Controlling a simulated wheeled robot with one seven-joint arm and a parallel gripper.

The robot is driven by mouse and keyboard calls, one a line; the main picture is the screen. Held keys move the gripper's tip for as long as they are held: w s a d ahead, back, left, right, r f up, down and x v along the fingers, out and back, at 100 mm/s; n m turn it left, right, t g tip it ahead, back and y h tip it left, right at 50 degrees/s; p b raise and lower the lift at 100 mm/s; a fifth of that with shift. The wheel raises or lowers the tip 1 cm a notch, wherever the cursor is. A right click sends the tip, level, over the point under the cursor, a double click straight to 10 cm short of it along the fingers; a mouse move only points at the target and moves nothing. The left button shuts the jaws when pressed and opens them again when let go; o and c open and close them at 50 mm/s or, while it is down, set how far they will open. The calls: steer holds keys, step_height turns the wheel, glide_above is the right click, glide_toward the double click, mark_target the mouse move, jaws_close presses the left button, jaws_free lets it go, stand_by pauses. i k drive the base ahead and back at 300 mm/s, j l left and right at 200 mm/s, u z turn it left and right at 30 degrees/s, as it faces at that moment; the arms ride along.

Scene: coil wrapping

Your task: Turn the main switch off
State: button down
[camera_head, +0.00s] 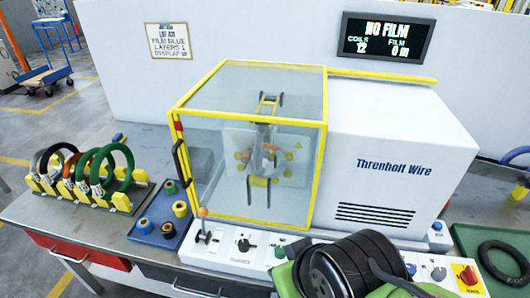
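The main switch (467,275) is a red rotary knob on a yellow plate, at the right end of the white front panel (235,262) of the wrapping machine. The knob's exact position is too small to read. Black and green parts, which look like my arm, fill the bottom centre in front of the panel, to the left of the switch. My gripper's fingers cannot be made out, so I cannot tell where they are relative to the switch.
The display (385,37) reads NO FILM, coils 12, film 0. The yellow-framed guard (252,140) looks closed. A rack of coils (120,195) and a blue tray of rolls (150,240) stand left. A black ring lies on a green tray (465,240) at right.

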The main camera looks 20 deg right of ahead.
mark_target(468, 277)
steer(key=z, duration=2.1)
